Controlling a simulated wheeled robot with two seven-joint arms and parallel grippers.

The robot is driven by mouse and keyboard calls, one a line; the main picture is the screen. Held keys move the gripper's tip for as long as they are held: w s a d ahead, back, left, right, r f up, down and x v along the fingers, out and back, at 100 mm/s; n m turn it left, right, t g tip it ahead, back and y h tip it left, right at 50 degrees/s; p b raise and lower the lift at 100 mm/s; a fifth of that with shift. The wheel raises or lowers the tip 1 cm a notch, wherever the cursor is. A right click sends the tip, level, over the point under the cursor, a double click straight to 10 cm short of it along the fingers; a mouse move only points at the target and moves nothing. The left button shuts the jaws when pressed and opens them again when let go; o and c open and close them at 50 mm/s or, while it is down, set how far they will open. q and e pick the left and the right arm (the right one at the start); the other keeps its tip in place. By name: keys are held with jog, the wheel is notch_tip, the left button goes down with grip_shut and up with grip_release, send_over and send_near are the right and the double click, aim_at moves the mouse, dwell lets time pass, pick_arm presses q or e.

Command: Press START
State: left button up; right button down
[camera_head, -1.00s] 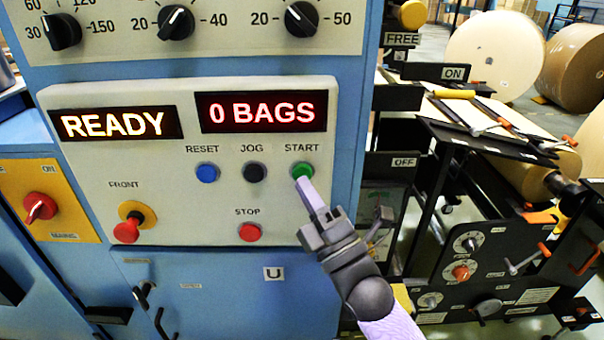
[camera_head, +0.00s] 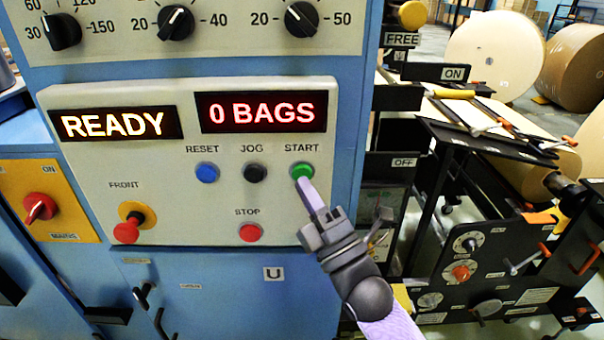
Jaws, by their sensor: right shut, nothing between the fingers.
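The green START button (camera_head: 301,169) sits at the right of the top button row on the pale control panel (camera_head: 90,195). My right gripper (camera_head: 303,182) is shut and empty. Its fingertips are at the lower edge of the START button and overlap it slightly in the picture; I cannot tell whether they touch it. The left display (camera_head: 112,124) reads READY and the right display (camera_head: 262,111) reads 0 BAGS. My left gripper is not in view.
The blue RESET button (camera_head: 207,172) and black JOG button (camera_head: 255,172) are left of START. The red STOP button (camera_head: 250,232) is below. A red FRONT knob (camera_head: 127,231) sticks out at lower left. A black machine frame (camera_head: 440,190) with paper rolls stands at right.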

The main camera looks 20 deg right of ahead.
dwell(0.5)
jog(key=shift+w+d, duration=0.15)
jog(key=shift+w, duration=0.25)
